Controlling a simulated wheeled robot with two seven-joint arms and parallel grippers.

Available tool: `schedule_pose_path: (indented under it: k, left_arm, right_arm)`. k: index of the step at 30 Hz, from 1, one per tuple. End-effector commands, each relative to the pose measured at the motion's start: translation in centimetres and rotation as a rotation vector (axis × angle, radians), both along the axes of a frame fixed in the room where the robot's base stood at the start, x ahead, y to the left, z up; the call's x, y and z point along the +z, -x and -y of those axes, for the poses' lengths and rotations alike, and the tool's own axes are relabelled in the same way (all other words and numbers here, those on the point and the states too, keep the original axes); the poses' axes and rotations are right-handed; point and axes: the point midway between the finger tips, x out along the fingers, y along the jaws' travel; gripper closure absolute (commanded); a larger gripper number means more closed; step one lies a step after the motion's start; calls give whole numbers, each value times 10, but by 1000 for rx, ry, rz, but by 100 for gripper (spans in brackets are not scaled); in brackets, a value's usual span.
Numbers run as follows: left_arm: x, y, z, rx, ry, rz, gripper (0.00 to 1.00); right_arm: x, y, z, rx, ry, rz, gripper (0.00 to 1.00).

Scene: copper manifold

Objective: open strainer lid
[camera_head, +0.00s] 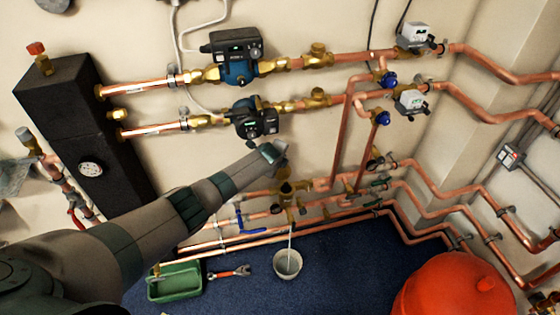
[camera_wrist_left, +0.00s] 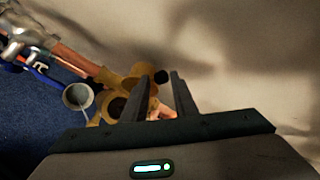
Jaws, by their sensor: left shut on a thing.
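The brass strainer (camera_head: 287,188) sits on the lower pipe run, just below my left gripper (camera_head: 279,148) in the head view. In the left wrist view the brass body (camera_wrist_left: 112,103) lies left of and behind the left finger. The two dark fingers of my left gripper (camera_wrist_left: 160,80) stand a little apart, with a copper-coloured piece (camera_wrist_left: 160,113) showing between them. The gripper is shut on a part here, which looks like the strainer lid; the fingers hide much of the contact. My right gripper is in neither view.
A pale bucket (camera_head: 288,264) stands on the blue floor below the strainer, with a thin pale line running down to it. A green tray (camera_head: 176,283) and an orange-handled wrench (camera_head: 230,273) lie to its left. A blue-handled valve (camera_head: 246,226) and a red vessel (camera_head: 452,285) are nearby.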

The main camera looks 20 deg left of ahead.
Motion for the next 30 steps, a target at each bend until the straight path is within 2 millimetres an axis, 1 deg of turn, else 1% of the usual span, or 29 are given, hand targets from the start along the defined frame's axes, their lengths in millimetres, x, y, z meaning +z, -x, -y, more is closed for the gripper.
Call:
schedule_pose_path:
  k: [1,2,20,26,30]
  left_arm:
    - [14,-11,-6,0,-4,28,72]
    - [14,-11,-6,0,-4,29,64]
    - [14,-8,-8,2,-9,23,64]
    - [22,-2,-4,0,-5,26,64]
    - [28,7,-1,-2,-3,24,64]
  right_arm:
    - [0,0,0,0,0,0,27]
    - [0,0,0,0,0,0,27]
    - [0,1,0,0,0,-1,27]
    - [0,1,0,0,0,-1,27]
    - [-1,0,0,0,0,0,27]
